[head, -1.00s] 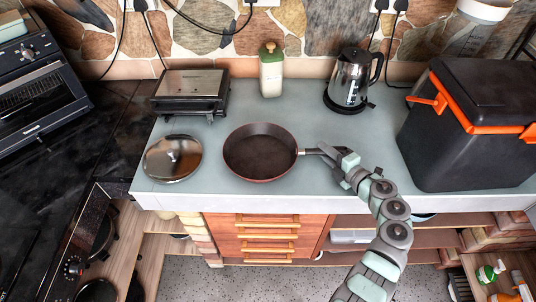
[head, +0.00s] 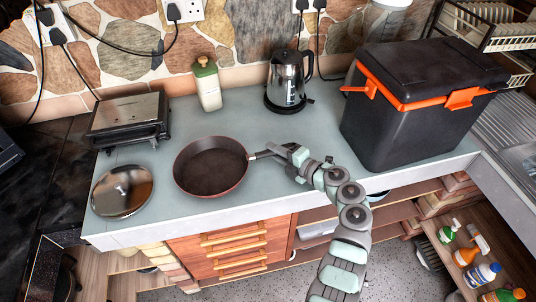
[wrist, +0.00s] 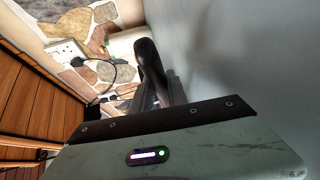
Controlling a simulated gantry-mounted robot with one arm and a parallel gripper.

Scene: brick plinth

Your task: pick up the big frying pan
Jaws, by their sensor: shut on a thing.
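The big frying pan (head: 211,170) is dark inside with a reddish-brown rim. It is over the grey counter (head: 240,124) in the head view; I cannot tell whether its base touches it. Its handle (head: 258,155) points right, towards my arm. My gripper (head: 280,152) is shut on the handle near its outer part. In the wrist view, the dark handle (wrist: 149,62) sticks up between the fingers (wrist: 162,92), which are partly hidden by the gripper body. The pan's bowl is not clearly seen there.
A round lid (head: 123,190) lies left of the pan. Behind stand a grill press (head: 130,118), a pale green bottle (head: 207,88) and a kettle (head: 289,82). A black cool box with orange latches (head: 415,120) stands close on the right. The counter's front edge (head: 200,218) is near.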

